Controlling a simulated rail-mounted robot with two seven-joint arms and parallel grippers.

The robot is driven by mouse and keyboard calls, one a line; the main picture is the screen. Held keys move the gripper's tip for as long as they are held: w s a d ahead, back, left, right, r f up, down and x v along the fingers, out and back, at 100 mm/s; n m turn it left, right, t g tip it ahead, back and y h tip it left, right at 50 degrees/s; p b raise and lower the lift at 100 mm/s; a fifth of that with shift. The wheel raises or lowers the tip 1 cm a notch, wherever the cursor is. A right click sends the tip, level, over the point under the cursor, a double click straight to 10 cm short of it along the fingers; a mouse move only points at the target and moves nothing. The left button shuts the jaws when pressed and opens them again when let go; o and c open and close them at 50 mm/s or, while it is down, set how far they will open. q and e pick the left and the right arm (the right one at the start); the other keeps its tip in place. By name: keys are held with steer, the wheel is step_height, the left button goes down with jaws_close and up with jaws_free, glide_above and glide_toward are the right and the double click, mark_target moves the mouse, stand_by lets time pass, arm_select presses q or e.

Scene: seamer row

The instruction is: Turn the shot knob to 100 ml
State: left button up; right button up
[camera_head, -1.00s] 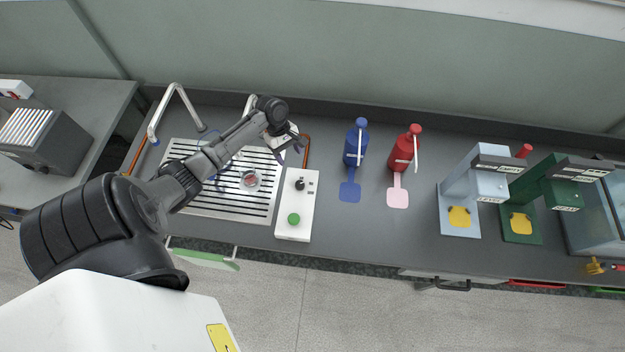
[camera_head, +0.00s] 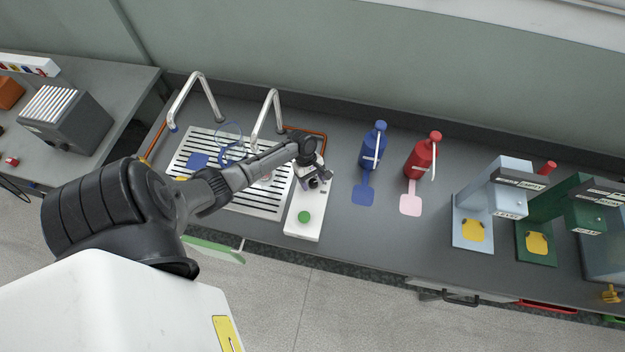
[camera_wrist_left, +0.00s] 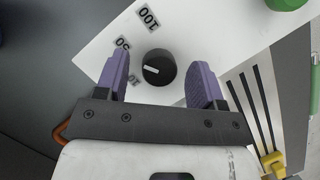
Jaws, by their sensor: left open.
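The shot knob is a round black knob (camera_wrist_left: 158,67) with a short white mark on its left side. It stands on a white control box (camera_head: 296,228). In the left wrist view, printed labels lie beside the knob: 100 (camera_wrist_left: 148,17), 50 (camera_wrist_left: 122,43) and a partly hidden one (camera_wrist_left: 134,81). The white mark points left, roughly between 50 and the partly hidden label. My left gripper (camera_wrist_left: 164,62) is open, its purple fingers on either side of the knob with visible gaps. In the head view, the left gripper (camera_head: 317,180) is over the box. My right gripper is out of view.
A green button (camera_head: 304,217) is on the box's near end. A slatted drain tray (camera_head: 262,208) and bent metal pipes (camera_head: 272,106) are to the left. Blue (camera_head: 371,150) and red (camera_head: 422,158) bottle-shaped dispensers stand to the right, with clear counter between them and the box.

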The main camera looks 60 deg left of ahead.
arm_select(q)
steer(key=shift+c, duration=0.4)
steer(key=c, duration=0.9)
steer(key=shift+o, duration=0.2)
steer(key=shift+r+m+g+p, duration=0.1)
steer(key=shift+m+g+p, duration=0.2)
steer(key=shift+m+p, duration=0.4)
steer(key=m+g, duration=0.1)
steer(key=m, duration=0.1)
steer(key=shift+w+m+p, duration=0.1)
steer(key=shift+m+p, duration=0.25)
steer(key=shift+m, duration=0.05)
steer(key=m, duration=0.2)
steer(key=m+g+y+p, duration=0.1)
steer(key=m, duration=0.1)
steer(key=shift+d+g, duration=0.1)
steer(key=shift+g, duration=0.2)
steer(key=shift+m+g+y, duration=0.4)
steer(key=shift+m, duration=1.6)
